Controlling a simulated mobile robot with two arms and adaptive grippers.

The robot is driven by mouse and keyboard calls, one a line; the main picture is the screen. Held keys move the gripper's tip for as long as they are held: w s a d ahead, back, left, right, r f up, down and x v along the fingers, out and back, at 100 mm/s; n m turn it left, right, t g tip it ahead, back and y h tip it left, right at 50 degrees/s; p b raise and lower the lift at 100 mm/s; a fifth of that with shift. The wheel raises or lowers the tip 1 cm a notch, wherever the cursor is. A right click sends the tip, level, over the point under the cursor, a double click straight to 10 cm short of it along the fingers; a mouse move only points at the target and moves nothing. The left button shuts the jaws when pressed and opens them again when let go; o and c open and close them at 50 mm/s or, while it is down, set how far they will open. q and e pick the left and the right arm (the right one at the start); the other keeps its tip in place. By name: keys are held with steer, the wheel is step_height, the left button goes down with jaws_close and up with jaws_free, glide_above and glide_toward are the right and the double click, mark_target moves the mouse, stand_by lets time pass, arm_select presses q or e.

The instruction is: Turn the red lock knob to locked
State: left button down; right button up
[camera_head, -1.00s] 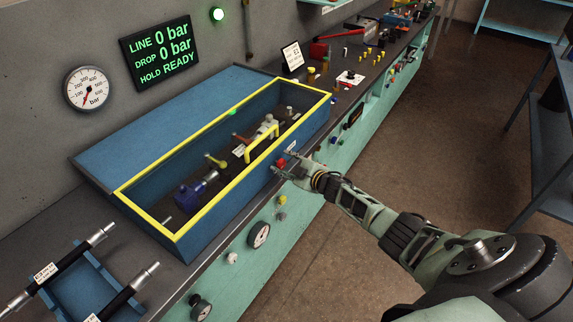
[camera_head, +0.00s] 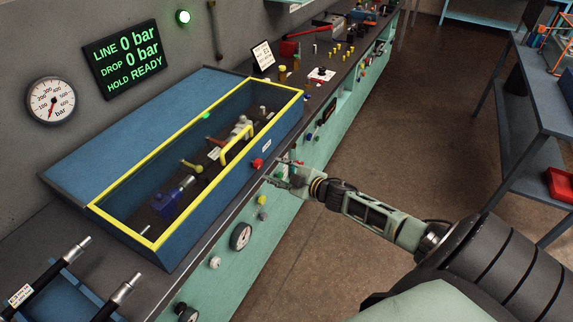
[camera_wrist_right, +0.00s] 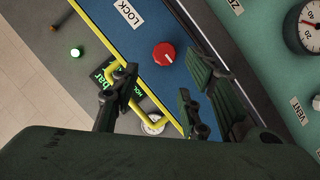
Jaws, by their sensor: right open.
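The red lock knob (camera_head: 257,164) sits on the front face of the blue box (camera_head: 190,238), beside a white label. In the right wrist view the knob (camera_wrist_right: 164,54) shows whole, with a pale pointer line on it, next to the label reading LOCK (camera_wrist_right: 130,14). My right gripper (camera_head: 274,172) is open and empty, just to the right of the knob and apart from it. In the right wrist view its fingers (camera_wrist_right: 150,100) are spread, with the knob beyond them. My left gripper is not in view.
The box has a yellow-framed clear lid (camera_head: 152,246) with a yellow handle, over fittings inside. Gauges (camera_head: 240,236) and small knobs line the green bench front below. Hoses (camera_head: 110,300) lie at the lower left.

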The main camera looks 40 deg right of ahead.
steer(key=shift+v, duration=1.75)
steer(key=shift+w+r, duration=0.1)
steer(key=s+a+f+m+g+h+b, duration=0.1)
steer(key=s+f+m+g+b, duration=0.1)
steer(key=s+f, duration=0.65)
steer(key=s+a+f+m+g+h+b, duration=0.15)
steer(key=s+f, duration=0.25)
steer(key=f, duration=1)
steer(key=s+a+f+m+g+b, duration=0.1)
steer(key=s+f+m+g+b, duration=0.15)
steer(key=s+f, duration=0.65)
steer(key=s+a+f+g+b, duration=0.1)
steer(key=s+a+f+g, duration=0.1)
steer(key=s+a+f, duration=0.4)
steer(key=s+a+f+m+g+b, duration=0.1)
steer(key=s+a+f, duration=0.4)
steer(key=s, duration=0.8)
steer(key=s+a+f+m+g+b, duration=0.1)
steer(key=s+a+f+g, duration=0.3)
steer(key=s+f, duration=0.5)
step_height(320, 180, down, 2)
steer(key=a+y+b, duration=0.1)
steer(key=a, duration=0.1)
steer(key=shift+s+a+g+b, duration=0.2)
steer(key=shift+a+g+b, duration=0.1)
steer(key=shift+a+g, duration=0.1)
